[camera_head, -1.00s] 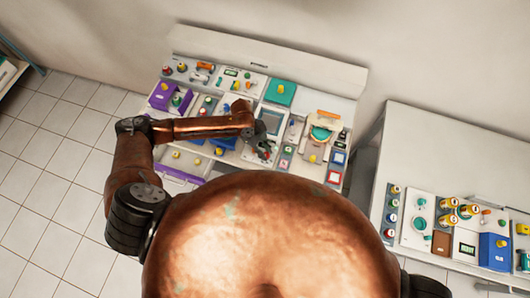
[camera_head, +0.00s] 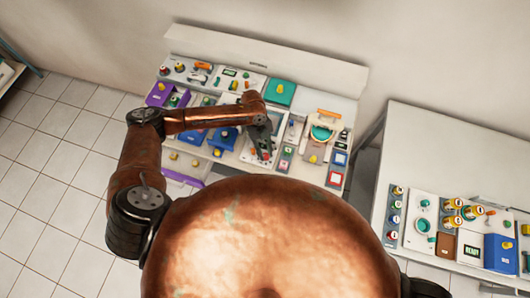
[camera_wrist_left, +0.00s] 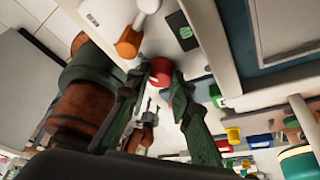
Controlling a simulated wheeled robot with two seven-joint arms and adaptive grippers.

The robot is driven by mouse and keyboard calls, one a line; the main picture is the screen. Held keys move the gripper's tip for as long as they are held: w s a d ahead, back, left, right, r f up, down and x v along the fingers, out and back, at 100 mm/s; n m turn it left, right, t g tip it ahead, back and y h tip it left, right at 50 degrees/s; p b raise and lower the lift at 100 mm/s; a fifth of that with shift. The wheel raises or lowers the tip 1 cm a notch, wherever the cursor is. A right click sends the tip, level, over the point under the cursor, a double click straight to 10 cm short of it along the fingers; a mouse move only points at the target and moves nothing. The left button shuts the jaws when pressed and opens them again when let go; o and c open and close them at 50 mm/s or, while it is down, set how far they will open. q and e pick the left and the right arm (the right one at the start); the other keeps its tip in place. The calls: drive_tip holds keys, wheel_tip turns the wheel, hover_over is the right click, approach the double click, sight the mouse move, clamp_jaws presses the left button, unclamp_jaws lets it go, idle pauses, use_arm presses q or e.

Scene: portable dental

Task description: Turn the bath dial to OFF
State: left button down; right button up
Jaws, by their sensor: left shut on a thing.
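In the left wrist view, a round red knob (camera_wrist_left: 160,72), the likely bath dial, stands on a white panel. No readable OFF mark shows beside it. My left gripper (camera_wrist_left: 155,88) has its two dark green fingers on either side of this knob and is shut on it. In the head view, my left gripper (camera_head: 264,150) is down at the front middle of the bench's panels, and the knob is too small and covered to make out there. My right gripper is out of view.
An orange knob (camera_wrist_left: 128,43) and a small dark display (camera_wrist_left: 183,32) with a green sign are close to the fingers. Red, green and yellow knobs sit to the right. In the head view, a teal box (camera_head: 281,92) stands behind, and a second bench (camera_head: 440,140) stands at right.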

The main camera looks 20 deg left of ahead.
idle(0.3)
use_arm(q)
drive_tip(key=c, duration=1.7)
unclamp_jaws()
drive_tip(key=shift+r, duration=0.1)
drive_tip(key=v, duration=1.1)
drive_tip(key=shift+w+a+r, duration=0.1)
drive_tip(key=shift+r, duration=0.25)
